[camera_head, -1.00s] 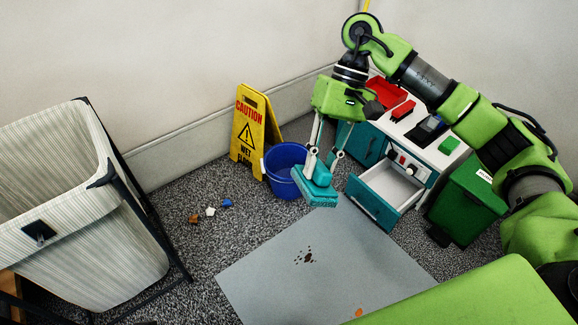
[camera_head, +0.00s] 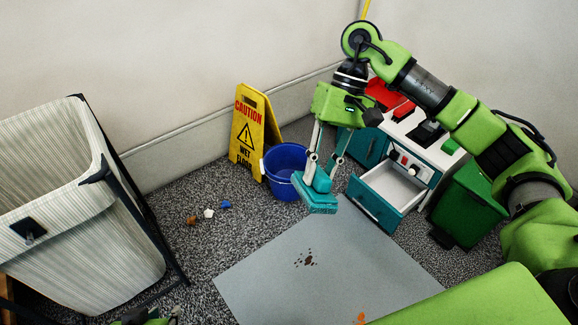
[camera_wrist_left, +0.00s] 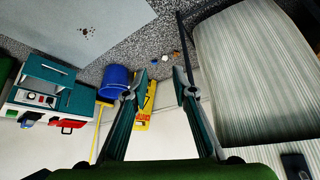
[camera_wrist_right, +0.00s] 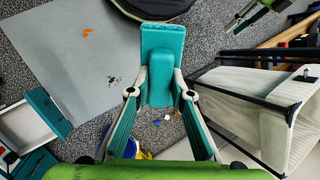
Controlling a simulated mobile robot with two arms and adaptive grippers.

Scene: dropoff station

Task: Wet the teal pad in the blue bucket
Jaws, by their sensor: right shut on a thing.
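The teal pad (camera_head: 316,203), a block with a raised grip, is held by my right gripper (camera_head: 322,172), shut on that grip. In the right wrist view the pad (camera_wrist_right: 163,42) extends beyond the fingers (camera_wrist_right: 160,92). The blue bucket (camera_head: 284,160) stands on the carpet, just left of and behind the pad in the head view. The pad is outside the bucket, in the air near the grey mat. The bucket also shows in the left wrist view (camera_wrist_left: 115,80). My left gripper (camera_wrist_left: 162,76) is open and empty. Only a bit of it shows at the head view's bottom edge.
A yellow caution sign (camera_head: 247,135) stands left of the bucket. A drawer cabinet (camera_head: 385,190) with its drawer open and a green bin (camera_head: 468,203) are on the right. A striped hamper (camera_head: 85,240) is at left. Small scraps (camera_head: 208,213) lie on the carpet; the grey mat (camera_head: 290,285) has brown stains.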

